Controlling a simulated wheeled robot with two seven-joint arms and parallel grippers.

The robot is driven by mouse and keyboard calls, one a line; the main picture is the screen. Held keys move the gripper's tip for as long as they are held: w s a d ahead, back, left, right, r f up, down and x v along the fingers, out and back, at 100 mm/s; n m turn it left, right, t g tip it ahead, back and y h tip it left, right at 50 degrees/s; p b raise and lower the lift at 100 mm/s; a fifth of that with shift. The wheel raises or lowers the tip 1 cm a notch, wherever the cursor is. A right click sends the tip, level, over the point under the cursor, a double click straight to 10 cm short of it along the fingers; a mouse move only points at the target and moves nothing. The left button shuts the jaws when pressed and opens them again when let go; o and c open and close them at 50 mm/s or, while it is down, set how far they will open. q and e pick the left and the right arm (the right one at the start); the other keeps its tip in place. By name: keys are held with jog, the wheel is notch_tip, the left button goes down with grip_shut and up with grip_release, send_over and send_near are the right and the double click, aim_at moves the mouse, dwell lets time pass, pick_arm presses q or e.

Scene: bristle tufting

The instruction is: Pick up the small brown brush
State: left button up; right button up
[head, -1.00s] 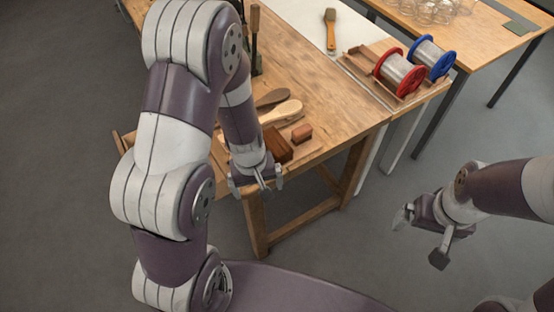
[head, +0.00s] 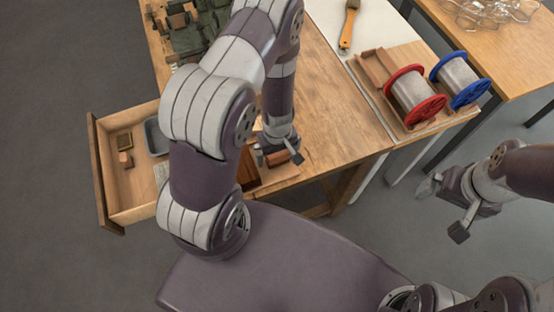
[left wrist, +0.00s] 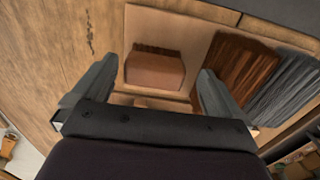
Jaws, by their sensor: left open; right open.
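The small brown brush (left wrist: 155,70) is a short block with a rounded front edge and dark bristles behind it. It lies on a pale wooden tray at the front of the workbench. My left gripper (head: 279,151) is over it, pointing down, open. In the left wrist view its two fingers stand on either side of the brush, with gaps showing. In the head view the brush (head: 276,158) is partly hidden by the gripper. My right gripper (head: 452,207) is open and empty, over the floor to the right of the workbench.
Reddish-brown fibres (left wrist: 236,64) and grey fibres (left wrist: 287,84) lie right of the brush in the left wrist view. An open drawer (head: 103,170) juts out at left. Red (head: 416,97) and blue (head: 462,80) wire spools stand at right.

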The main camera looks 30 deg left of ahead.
aim_at(278, 156)
pick_arm(q)
jog(key=f, duration=0.2)
jog(key=w+f, duration=0.1)
jog(key=f, duration=0.1)
jog(key=shift+w+a+b, duration=0.2)
jog(key=shift+b, duration=0.15)
jog(key=shift+s, duration=0.2)
jog(key=shift+s+r, duration=0.1)
jog(key=c, duration=0.9)
jog(key=shift+c, duration=0.2)
